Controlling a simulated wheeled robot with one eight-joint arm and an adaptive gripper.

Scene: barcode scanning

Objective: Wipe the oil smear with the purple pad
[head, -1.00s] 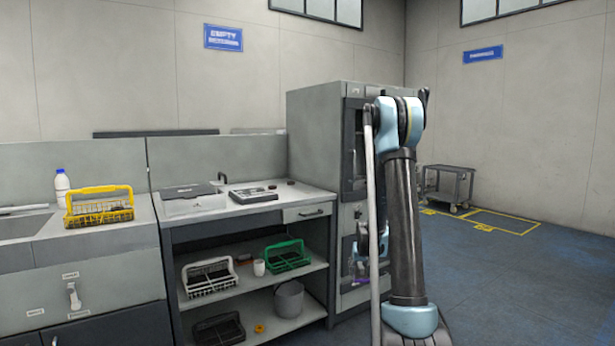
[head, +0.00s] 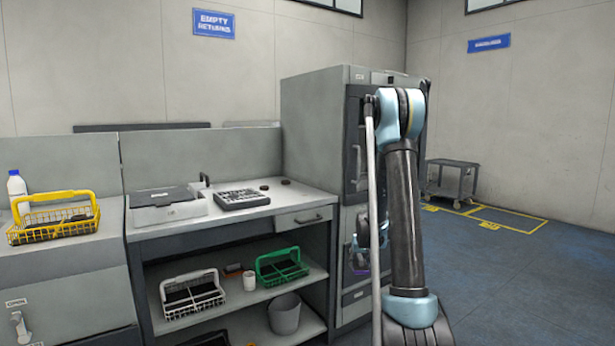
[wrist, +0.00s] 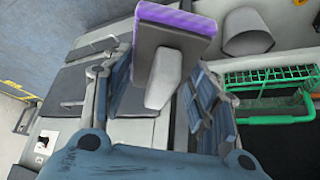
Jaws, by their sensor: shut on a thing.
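The purple pad (wrist: 178,20) shows at the top of the wrist view, a purple strip on a grey block with a pale handle. My gripper (wrist: 163,88) is shut on the pad's handle, with a finger on each side. In the head view my gripper is mostly hidden behind my arm. A small bit of purple (head: 357,243) shows just left of the arm. I cannot make out the oil smear in either view.
A workbench (head: 240,222) holds a keypad device (head: 242,198). A yellow basket (head: 55,217) stands at left. A tall grey cabinet (head: 312,140) is behind my arm.

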